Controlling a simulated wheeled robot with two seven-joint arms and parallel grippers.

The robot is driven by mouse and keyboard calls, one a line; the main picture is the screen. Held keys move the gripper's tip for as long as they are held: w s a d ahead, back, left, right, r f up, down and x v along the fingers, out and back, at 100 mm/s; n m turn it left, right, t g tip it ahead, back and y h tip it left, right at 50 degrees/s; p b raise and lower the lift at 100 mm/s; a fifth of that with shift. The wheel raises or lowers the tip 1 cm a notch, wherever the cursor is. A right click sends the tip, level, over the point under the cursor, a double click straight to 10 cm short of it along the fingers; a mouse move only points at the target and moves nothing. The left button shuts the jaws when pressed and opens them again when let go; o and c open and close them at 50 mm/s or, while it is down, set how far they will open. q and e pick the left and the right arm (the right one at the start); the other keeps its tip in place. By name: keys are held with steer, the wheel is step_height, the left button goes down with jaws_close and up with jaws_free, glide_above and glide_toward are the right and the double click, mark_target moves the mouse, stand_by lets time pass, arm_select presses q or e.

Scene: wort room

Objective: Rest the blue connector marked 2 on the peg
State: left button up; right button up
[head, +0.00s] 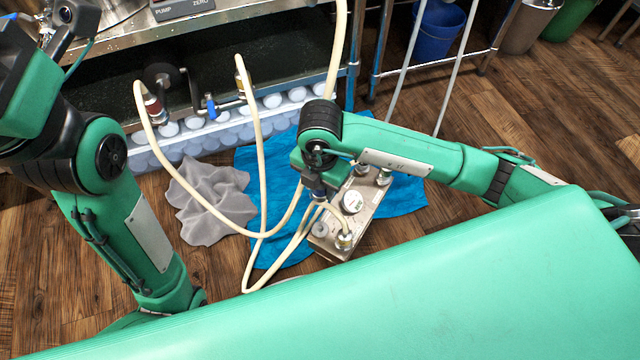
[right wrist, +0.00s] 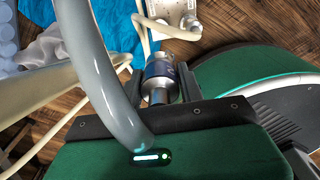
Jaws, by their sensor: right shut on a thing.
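My right gripper (head: 318,198) is low over a metal plate (head: 325,247) on the floor. It is shut on a connector (head: 318,193) with a blue band and a cream hose. In the right wrist view the connector (right wrist: 160,80) is a silver cylinder with a blue band, between the fingers (right wrist: 158,92). Its marking is not legible. The plate carries a round gauge (head: 352,201), several metal fittings and a short grey round piece (head: 319,229). I cannot tell which part is the peg. My left arm is raised at the left; its fingertips do not show.
A blue cloth (head: 403,196) lies under the plate and a grey cloth (head: 212,203) lies left of it. Wooden floor (head: 540,110) is clear at the right.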

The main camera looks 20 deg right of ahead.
steer(key=shift+r, duration=0.1)
steer(key=shift+r+p, duration=2.15)
steer(key=shift+p, duration=0.05)
